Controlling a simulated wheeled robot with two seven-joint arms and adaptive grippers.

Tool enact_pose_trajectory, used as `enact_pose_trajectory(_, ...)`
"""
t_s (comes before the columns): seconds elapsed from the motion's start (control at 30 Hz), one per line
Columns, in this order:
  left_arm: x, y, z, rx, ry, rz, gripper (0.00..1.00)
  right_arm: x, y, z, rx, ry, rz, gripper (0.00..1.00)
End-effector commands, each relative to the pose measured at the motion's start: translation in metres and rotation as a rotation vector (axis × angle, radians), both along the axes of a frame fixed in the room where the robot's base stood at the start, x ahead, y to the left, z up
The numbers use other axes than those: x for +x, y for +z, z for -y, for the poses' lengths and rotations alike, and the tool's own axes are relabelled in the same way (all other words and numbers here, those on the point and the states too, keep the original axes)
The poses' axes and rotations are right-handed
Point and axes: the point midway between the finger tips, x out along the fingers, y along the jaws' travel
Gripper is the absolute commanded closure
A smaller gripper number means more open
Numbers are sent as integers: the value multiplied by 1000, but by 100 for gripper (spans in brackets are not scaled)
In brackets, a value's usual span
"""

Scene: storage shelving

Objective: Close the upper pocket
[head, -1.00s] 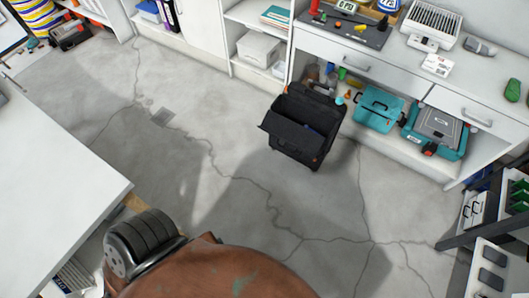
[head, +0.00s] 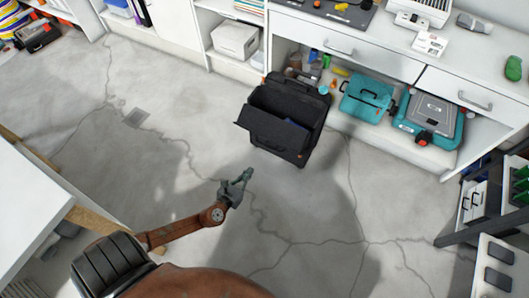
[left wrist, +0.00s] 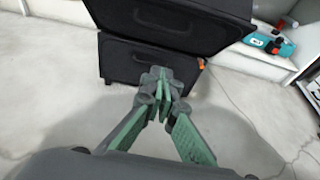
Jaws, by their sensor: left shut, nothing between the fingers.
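A black case (head: 291,108) stands upright on the concrete floor in front of the storage bench. Its upper pocket (head: 262,128) hangs open as a flap tilted outward to the left, and something blue shows inside. In the left wrist view the upper pocket (left wrist: 180,27) is at the top, above the lower front of the case (left wrist: 125,63). My left gripper (head: 246,175) is shut and empty, below and left of the case in the head view. It shows in the left wrist view (left wrist: 161,75) in front of the lower front; I cannot tell whether it touches. My right gripper is not in view.
Teal toolboxes (head: 367,98) sit on the low shelf behind and right of the case. A white bench (head: 345,45) runs along the back. A white table (head: 30,215) stands at the left and a dark rack (head: 480,200) at the right. The floor around the case is clear.

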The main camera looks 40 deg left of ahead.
Motion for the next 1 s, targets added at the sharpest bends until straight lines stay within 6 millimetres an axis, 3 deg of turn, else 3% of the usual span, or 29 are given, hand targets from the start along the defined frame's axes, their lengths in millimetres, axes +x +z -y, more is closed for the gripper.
enact_pose_trajectory(0.37,65,-27,-15,-4,4,-1,100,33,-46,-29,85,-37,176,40)
enact_pose_trajectory(0.5,88,-35,-21,-5,5,-2,100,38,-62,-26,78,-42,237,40)
enact_pose_trajectory(0.7,112,-14,-27,-6,5,3,100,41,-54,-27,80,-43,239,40)
enact_pose_trajectory(1.0,120,-10,-29,-6,5,1,100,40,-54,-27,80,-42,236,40)
